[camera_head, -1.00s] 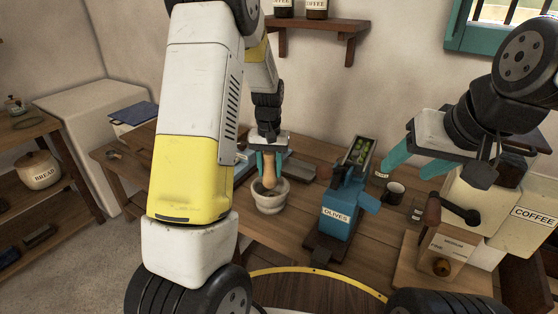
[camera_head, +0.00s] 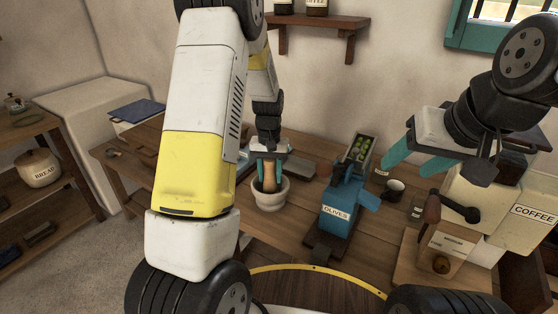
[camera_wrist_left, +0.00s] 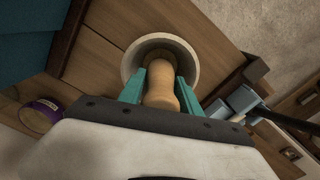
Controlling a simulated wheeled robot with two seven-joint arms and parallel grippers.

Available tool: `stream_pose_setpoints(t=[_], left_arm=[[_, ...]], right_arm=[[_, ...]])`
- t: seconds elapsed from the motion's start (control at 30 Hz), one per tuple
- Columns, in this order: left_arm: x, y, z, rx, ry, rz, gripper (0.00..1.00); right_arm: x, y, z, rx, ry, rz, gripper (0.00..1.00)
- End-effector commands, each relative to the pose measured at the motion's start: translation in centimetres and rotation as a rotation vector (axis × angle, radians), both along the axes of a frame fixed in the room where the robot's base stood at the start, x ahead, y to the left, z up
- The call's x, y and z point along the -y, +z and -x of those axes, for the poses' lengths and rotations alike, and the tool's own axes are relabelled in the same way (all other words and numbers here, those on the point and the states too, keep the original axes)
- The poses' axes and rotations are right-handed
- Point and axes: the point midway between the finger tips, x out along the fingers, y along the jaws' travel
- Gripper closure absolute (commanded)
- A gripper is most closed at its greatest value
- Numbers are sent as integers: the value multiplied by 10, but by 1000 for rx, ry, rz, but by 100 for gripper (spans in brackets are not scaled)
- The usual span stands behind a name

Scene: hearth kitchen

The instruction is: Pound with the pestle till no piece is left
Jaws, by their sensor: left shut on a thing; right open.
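The wooden pestle (camera_head: 269,176) is upright in my left gripper (camera_head: 268,168), whose teal fingers are shut on it. Its lower end is down inside the pale stone mortar (camera_head: 271,202) on the table. In the left wrist view the pestle (camera_wrist_left: 161,88) stands between the fingers, with the mortar's rim (camera_wrist_left: 191,62) around it. The mortar's floor is mostly hidden, and I cannot tell whether pieces lie in it. My right gripper (camera_head: 409,162) is open and empty, in the air at the right, above the table.
A blue olive machine (camera_head: 340,205) stands right of the mortar, with green olives (camera_head: 360,148) in its top tray. A dark cup (camera_head: 394,190), a coffee grinder (camera_head: 440,248) and a cream coffee box (camera_head: 530,213) are further right. A wall shelf (camera_head: 320,25) is behind.

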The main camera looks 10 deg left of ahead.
Motion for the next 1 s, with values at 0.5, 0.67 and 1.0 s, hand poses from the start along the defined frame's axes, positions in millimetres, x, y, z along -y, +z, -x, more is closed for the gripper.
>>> stream_pose_setpoints(t=[0.5,0.67,1.0], left_arm=[[0,9,-1,3,0,1,100],[0,26,0,2,0,1,100],[0,34,0,0,0,0,100]], right_arm=[[0,0,0,0,0,0,42],[0,0,0,0,0,0,42],[0,0,0,0,0,0,42]])
